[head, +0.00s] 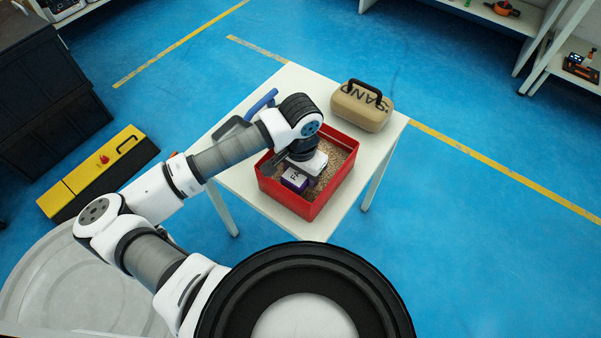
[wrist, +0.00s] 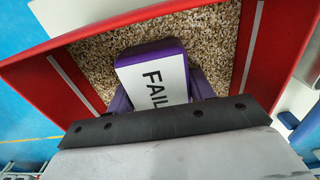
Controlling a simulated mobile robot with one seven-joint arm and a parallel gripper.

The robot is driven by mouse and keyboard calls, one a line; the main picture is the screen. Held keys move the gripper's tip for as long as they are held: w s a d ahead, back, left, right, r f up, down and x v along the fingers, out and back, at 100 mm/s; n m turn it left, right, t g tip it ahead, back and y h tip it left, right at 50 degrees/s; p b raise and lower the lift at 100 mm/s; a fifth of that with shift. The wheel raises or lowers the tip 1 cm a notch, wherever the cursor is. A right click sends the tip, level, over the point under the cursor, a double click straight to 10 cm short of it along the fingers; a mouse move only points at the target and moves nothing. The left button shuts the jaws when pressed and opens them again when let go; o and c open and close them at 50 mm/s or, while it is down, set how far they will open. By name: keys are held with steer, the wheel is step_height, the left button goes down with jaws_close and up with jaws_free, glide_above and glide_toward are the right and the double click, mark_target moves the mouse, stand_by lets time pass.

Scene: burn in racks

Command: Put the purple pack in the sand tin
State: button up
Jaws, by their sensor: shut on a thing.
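The purple pack (head: 296,180) has a white label on top. In the wrist view the label on the pack (wrist: 157,82) reads "FAIL". The sand tin (head: 317,211) is an open red box with grainy tan-brown fill, standing on a white table. The tin's red wall (wrist: 50,76) and the fill surround the pack in the wrist view. My gripper (head: 302,170) is shut on the pack and points down inside the tin's outline. The fingertips are mostly hidden. I cannot tell whether the pack touches the fill.
A tan lid-like block (head: 361,108) marked "SAND", with a black handle, sits on the white table (head: 232,182) behind the tin. A blue-handled object (head: 262,101) is partly hidden behind my arm. A yellow and black case (head: 98,172) lies on the floor at left.

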steer(key=shift+f+b, duration=0.1)
steer(key=shift+b, duration=0.2)
steer(key=o, duration=1.3)
steer(key=shift+o, duration=0.2)
